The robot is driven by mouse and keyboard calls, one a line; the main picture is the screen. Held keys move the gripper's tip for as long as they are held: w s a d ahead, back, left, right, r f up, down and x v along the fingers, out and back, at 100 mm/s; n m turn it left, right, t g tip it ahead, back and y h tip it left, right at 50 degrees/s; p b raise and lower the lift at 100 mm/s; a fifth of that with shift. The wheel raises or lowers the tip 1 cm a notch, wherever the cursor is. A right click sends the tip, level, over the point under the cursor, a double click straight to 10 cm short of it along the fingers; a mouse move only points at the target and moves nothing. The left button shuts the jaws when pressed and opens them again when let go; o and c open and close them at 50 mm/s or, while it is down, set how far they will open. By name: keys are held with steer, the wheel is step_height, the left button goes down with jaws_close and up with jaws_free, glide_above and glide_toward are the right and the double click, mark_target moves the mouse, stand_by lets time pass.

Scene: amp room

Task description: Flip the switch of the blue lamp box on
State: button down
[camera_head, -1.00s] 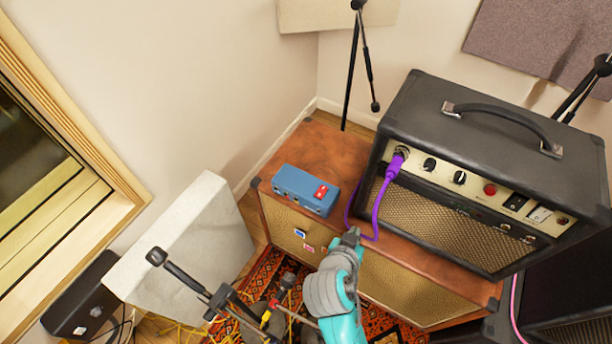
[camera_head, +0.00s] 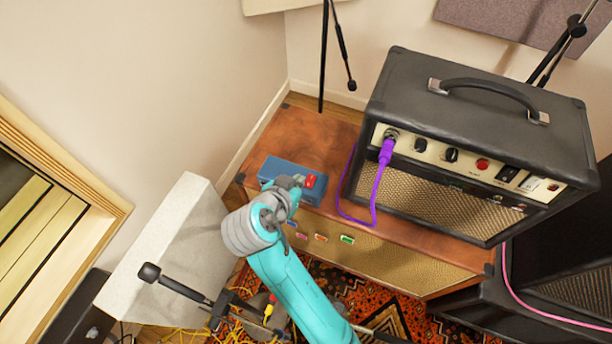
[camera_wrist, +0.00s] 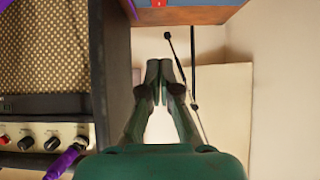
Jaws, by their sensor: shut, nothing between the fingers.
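The blue lamp box (camera_head: 275,170) sits on the brown cabinet (camera_head: 335,128), with a red switch (camera_head: 310,181) at its right end. My gripper (camera_head: 294,182) is shut and empty. In the head view it overlaps the box's front, just left of the red switch, and hides part of the box. I cannot tell whether it touches. In the wrist view the shut fingers (camera_wrist: 160,66) point toward the wall, and only a sliver of the blue box (camera_wrist: 170,3) shows at the top edge. The switch's on or off position is too small to tell.
A black amplifier (camera_head: 470,110) stands on the cabinet to the right, with a purple cable (camera_head: 375,190) looping down beside the box. A microphone stand (camera_head: 323,60) rises behind. A pale panel (camera_head: 165,255) and another microphone (camera_head: 150,272) are at the left.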

glide_above(312, 176)
steer(key=s, duration=0.3)
steer(key=f, duration=0.4)
steer(key=a+f, duration=0.1)
steer(key=shift+w+f, duration=0.25)
steer(key=shift+f, duration=0.15)
steer(key=f, duration=0.3)
steer(key=shift+w+d+f, duration=0.1)
steer(key=shift+w+d, duration=0.05)
steer(key=shift+w, duration=0.15)
steer(key=shift+w+f, duration=0.1)
steer(key=shift+f, duration=0.45)
steer(key=shift+f, duration=0.2)
steer(key=shift+w+d, duration=0.1)
steer(key=shift+w, duration=0.05)
steer(key=shift+w+d+r, duration=0.15)
steer(key=shift+w+d, duration=0.1)
steer(key=shift+w, duration=0.4)
